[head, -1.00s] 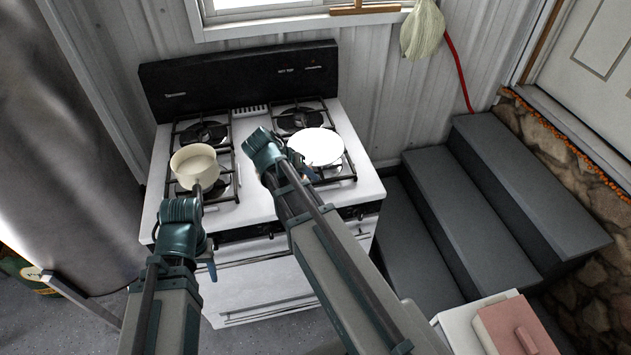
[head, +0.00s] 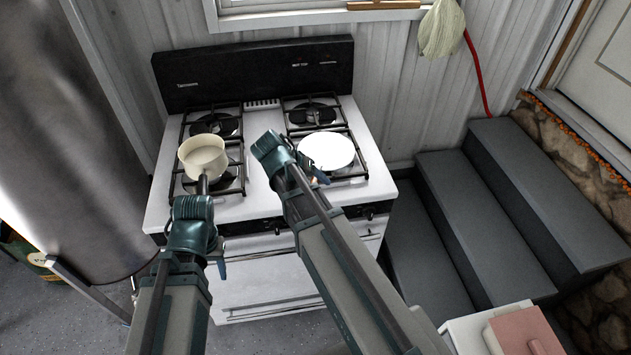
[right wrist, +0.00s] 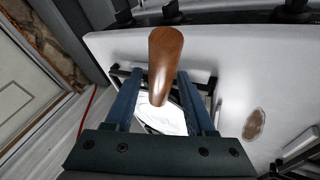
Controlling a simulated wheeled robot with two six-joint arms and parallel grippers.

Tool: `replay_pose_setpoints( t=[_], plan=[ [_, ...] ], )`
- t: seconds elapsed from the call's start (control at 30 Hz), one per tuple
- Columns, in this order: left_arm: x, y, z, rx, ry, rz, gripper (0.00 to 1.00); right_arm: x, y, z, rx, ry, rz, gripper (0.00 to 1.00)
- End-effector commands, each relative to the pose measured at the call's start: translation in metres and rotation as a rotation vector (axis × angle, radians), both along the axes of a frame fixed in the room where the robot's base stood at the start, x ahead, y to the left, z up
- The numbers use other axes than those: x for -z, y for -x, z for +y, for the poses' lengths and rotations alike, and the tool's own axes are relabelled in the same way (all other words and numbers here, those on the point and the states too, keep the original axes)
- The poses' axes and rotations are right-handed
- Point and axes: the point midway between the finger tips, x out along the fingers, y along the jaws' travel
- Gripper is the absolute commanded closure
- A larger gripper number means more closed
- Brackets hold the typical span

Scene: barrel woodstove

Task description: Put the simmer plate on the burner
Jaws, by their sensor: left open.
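The simmer plate (head: 327,150), a round white disc, is over the front right burner (head: 352,172) of the stove. I cannot tell whether it rests on the grate or is just above it. Its brown wooden handle (right wrist: 165,62) stands between the fingers of my right gripper (right wrist: 163,82), which look closed on it. The plate's white surface (right wrist: 168,118) shows below the handle in the right wrist view. In the head view the right gripper (head: 312,172) is partly hidden behind its own wrist. My left gripper (head: 220,266) is open in front of the stove, its fingers mostly hidden.
A cream pot (head: 203,155) stands on the front left burner, its dark handle pointing toward my left wrist. The back burners (head: 312,114) are empty. Grey steps (head: 500,205) stand right of the stove. A large metal barrel (head: 75,150) stands at the left.

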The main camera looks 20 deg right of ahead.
Motion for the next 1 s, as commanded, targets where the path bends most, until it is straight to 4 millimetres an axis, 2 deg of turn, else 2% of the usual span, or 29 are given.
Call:
replay_pose_setpoints(
  t=[0.37, 0.57, 0.8, 1.0],
  plan=[
    [-0.004, 0.000, 0.000, 0.000, 0.000, 0.000, 0.50, -0.004, 0.000, 0.000, 0.000, 0.000, 0.000, 0.39],
    [-0.028, 0.000, 0.000, 0.000, 0.000, 0.000, 0.50, -0.028, 0.002, 0.012, -0.002, 0.000, 0.001, 0.39],
    [-0.066, 0.000, 0.000, 0.001, 0.000, 0.000, 0.50, -0.065, 0.006, 0.036, -0.002, 0.001, 0.000, 0.39],
    [-0.089, 0.000, 0.000, 0.002, 0.000, 0.000, 0.50, -0.089, 0.009, 0.053, -0.002, 0.000, -0.001, 0.39]
  ],
)
